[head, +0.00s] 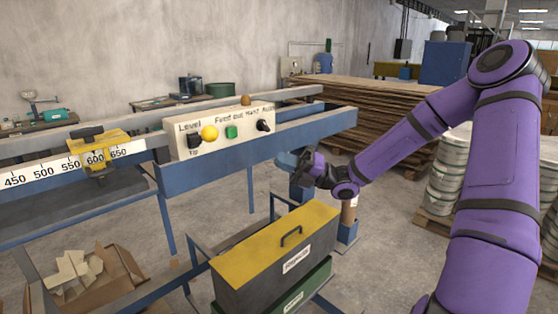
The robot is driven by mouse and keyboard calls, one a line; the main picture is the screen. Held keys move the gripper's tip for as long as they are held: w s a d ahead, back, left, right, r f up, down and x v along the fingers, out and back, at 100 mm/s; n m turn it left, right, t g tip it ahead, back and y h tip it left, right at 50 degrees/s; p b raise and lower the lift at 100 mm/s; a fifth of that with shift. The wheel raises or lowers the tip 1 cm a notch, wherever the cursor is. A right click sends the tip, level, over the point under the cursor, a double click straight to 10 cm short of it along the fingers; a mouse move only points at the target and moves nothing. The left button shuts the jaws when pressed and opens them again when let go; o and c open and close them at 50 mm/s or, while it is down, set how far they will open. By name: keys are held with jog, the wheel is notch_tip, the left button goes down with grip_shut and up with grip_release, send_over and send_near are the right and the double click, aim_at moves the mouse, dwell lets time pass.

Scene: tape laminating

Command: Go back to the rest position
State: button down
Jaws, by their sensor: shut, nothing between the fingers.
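My gripper (287,161) is at the middle of the head view, at the end of my purple arm, which reaches in from the right. Its fingers are shut with nothing held, and their tips point left. In the picture it lies just below the blue beam (320,130) and right of the white control panel (220,146). I cannot tell how far it is from the beam. The panel carries a black switch (194,141), a yellow button (209,133), a green button (231,132) and a black knob (263,126).
A dark box with a yellow lid (262,246) stands below my gripper. A yellow slider (97,150) sits on the number scale (30,177). A cardboard box (120,268) is at lower left. Stacked boards (340,98) and white drums (450,165) stand behind my arm.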

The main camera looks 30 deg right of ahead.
dwell(0.3)
jog(key=s+a+f+n+g+h, duration=0.2)
jog(key=s+a+n+g+h, duration=0.35)
jog(key=n, duration=0.35)
jog(key=s+a+f+n+g+h, duration=0.1)
jog(key=s+a+n+g+h, duration=0.35)
jog(key=s+n, duration=0.35)
jog(key=s+d+r+n+t+h, duration=0.6)
jog(key=s+d+r+n+h, duration=0.3)
jog(key=s+n, duration=0.5)
jog(key=shift+r+n+t+h, duration=0.4)
jog(key=shift+r+n+h, duration=0.6)
jog(key=shift+r+n, duration=1)
jog(key=shift+d+f+n, duration=0.1)
jog(key=shift+f+n, duration=0.2)
jog(key=shift+f, duration=0.05)
